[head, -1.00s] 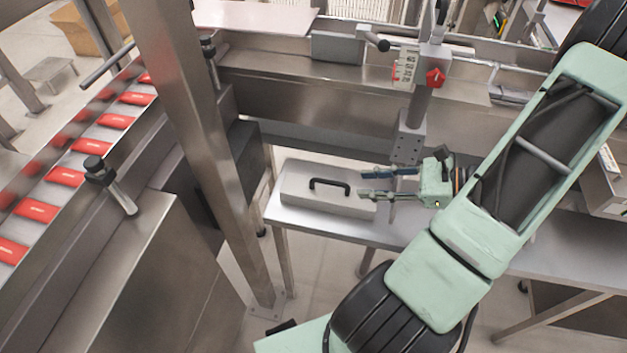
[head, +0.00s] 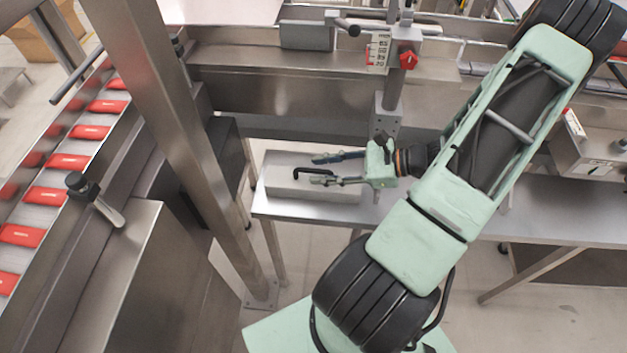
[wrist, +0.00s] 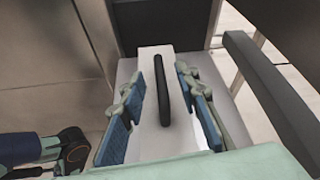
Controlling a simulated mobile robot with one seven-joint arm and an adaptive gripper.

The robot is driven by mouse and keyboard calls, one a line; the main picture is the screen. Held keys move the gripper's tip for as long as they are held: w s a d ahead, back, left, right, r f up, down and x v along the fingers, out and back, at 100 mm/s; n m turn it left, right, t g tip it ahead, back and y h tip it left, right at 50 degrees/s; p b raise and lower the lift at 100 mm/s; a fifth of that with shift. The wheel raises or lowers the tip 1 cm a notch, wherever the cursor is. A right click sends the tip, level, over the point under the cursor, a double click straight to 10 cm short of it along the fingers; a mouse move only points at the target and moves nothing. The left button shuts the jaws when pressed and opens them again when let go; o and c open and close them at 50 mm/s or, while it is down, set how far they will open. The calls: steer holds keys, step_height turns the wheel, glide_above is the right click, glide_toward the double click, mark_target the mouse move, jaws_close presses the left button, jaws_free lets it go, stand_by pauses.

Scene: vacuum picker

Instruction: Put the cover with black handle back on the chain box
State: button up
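The cover (head: 283,188) is a pale grey block lying on a small metal table, with a black bar handle (head: 314,172) on top. My gripper (head: 318,169) is open at the handle, one finger on each side. In the wrist view the black handle (wrist: 162,92) runs lengthwise between the blue-padded fingers of my gripper (wrist: 163,88), with a gap on both sides. The cover's pale top (wrist: 152,56) shows under them. My gripper hides part of the cover in the head view. I cannot tell which part is the chain box.
The small metal table (head: 262,207) has a bare front edge. A slanted steel post (head: 185,130) stands left of it. A conveyor with red packs (head: 68,161) runs on the far left. A vertical post with a red knob (head: 409,60) rises behind my gripper.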

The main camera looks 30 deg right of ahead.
steer(key=shift+x, duration=1.55)
steer(key=shift+c, duration=0.7)
jaws_close()
